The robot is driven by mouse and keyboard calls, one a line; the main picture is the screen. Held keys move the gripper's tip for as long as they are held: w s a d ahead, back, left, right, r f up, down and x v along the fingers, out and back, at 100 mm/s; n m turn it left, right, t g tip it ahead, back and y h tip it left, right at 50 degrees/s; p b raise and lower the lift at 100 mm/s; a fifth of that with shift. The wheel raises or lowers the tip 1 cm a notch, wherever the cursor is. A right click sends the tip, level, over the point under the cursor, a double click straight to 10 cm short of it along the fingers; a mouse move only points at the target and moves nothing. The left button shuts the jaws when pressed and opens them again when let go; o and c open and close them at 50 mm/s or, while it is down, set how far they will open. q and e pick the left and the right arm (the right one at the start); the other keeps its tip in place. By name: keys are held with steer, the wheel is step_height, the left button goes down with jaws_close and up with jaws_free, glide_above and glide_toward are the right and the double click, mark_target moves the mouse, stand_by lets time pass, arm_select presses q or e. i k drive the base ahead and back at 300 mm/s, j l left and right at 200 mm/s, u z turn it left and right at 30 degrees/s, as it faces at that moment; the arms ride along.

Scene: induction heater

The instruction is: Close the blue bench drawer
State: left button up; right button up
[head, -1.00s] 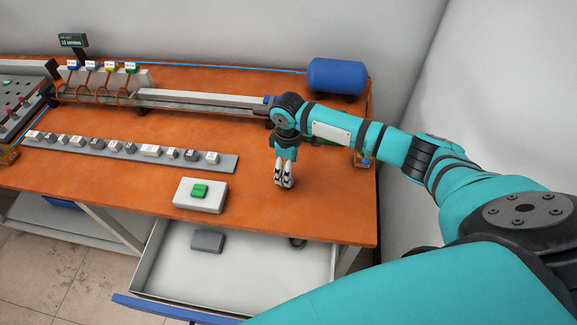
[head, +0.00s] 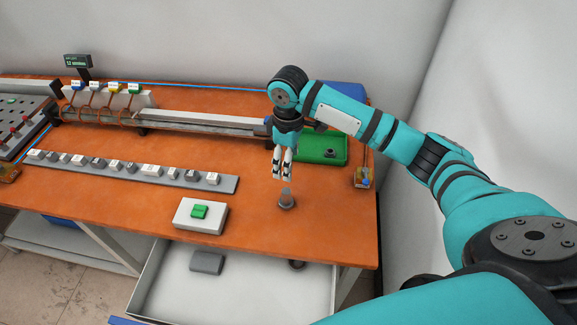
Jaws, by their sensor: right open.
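The blue bench drawer is pulled out below the orange workbench, with its white interior (head: 235,285) showing. Only a corner of its blue front (head: 125,321) shows at the bottom edge; the rest is out of view or behind my right arm. A grey block (head: 207,262) and a small dark round part (head: 297,265) lie in the drawer. My right gripper (head: 282,177) is open and empty, pointing down above the bench top. Just below it, a small grey part with a round dark base (head: 287,200) stands upright on the bench. My left gripper is not in view.
A white box with a green button (head: 200,214) sits near the bench's front edge. A grey strip of several blocks (head: 130,170) lies to the left. A wall bounds the right.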

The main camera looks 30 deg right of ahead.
mark_target(250, 288)
steer(key=k+j, duration=0.15)
steer(key=j, duration=0.2)
steer(key=k+j, duration=0.15)
steer(key=j, duration=0.25)
steer(key=k+j, duration=0.15)
steer(key=j, duration=0.2)
steer(key=k+j, duration=0.1)
steer(key=j, duration=0.3)
steer(key=k+j, duration=0.15)
steer(key=j, duration=0.2)
steer(key=k+j, duration=0.15)
steer(key=j, duration=0.25)
steer(key=k+j, duration=0.15)
steer(key=j, duration=0.2)
